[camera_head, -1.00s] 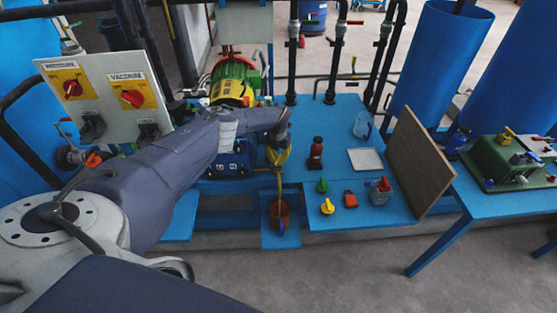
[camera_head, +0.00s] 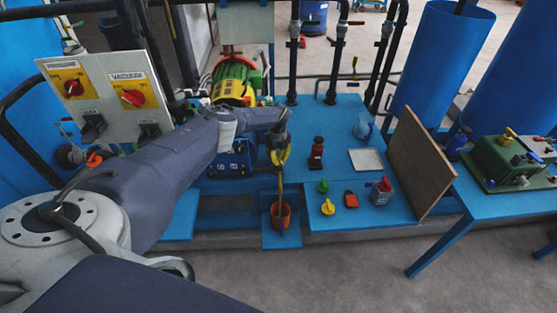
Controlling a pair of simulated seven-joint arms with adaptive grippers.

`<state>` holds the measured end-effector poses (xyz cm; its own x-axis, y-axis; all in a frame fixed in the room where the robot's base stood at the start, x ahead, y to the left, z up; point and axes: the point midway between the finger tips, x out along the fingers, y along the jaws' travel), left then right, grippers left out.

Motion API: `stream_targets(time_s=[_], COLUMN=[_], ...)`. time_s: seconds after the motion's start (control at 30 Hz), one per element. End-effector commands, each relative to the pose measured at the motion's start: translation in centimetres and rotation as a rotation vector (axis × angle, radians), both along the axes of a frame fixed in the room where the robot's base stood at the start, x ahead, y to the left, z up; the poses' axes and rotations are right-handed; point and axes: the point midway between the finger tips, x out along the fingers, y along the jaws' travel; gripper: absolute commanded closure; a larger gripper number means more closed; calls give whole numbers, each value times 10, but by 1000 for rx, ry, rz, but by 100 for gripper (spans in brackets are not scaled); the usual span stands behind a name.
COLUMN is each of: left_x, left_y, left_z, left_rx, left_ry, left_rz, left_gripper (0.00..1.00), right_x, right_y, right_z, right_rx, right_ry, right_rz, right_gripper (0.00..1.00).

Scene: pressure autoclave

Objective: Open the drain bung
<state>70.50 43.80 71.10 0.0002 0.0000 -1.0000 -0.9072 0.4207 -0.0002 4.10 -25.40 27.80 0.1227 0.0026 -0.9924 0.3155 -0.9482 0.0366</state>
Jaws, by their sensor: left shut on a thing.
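My left arm reaches in from the left, over the blue skid. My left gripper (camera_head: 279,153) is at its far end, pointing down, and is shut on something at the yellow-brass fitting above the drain. I take this to be the drain bung, but the fingers largely hide it and I cannot make out its shape. A thin brass pipe (camera_head: 280,190) runs down below the gripper. Its lower end is at an orange bucket (camera_head: 287,217), which stands on a small blue ledge (camera_head: 282,239). My right gripper is not in view.
A control panel (camera_head: 101,116) stands at left. On the blue deck (camera_head: 338,210) are a yellow knob (camera_head: 328,207), a green knob (camera_head: 322,186), a red block (camera_head: 351,200), a tin (camera_head: 380,193) and a dark-red bottle (camera_head: 317,154). A brown board (camera_head: 419,165) leans at right.

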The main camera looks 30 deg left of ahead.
Motion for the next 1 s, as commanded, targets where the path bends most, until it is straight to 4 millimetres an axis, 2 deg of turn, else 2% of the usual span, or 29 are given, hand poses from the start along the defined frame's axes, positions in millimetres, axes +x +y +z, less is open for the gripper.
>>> stream_targets(time_s=[0.4, 1.0], left_x=[-1, -1], left_y=[0, 0], left_z=[-1, -1], left_rx=[0, 0], left_ry=[1, 1], left_rz=[219, 268], left_gripper=[100, 100], right_x=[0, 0], right_y=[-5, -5], right_z=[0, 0], right_rx=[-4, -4], right_ry=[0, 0], right_rz=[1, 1], right_gripper=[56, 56])
